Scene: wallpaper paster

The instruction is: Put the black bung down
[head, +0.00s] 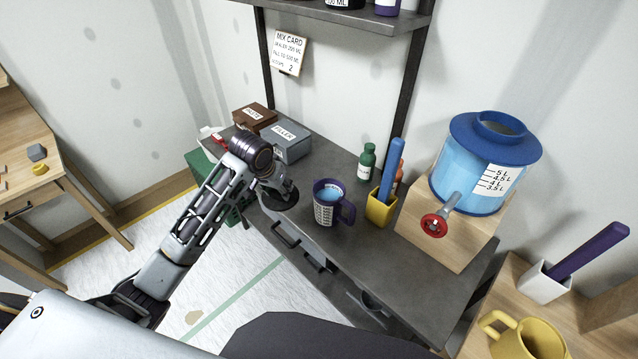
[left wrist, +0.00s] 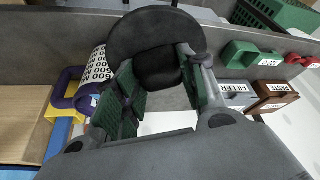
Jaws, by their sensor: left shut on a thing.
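The black bung (left wrist: 155,32) is a dark round stopper with a wide disc and a narrower plug. My left gripper (left wrist: 163,72) is shut on the plug, between its green-padded fingers. In the head view the left gripper (head: 277,180) is over the left part of the dark grey bench (head: 335,260), with the bung (head: 283,198) at its tip. Any gap between the bung and the bench is hard to judge. The purple mug (head: 327,212) with blue liquid stands just right of the bung, and also shows in the left wrist view (left wrist: 78,98). My right gripper is not in view.
A grey filler box (head: 291,143) and brown box (head: 254,118) stand behind the gripper. A green bottle (head: 367,160), a yellow pot (head: 381,210) with a blue-handled tool and a wooden block (head: 445,235) bearing a blue tank (head: 482,165) stand rightward. The bench front right is mostly clear.

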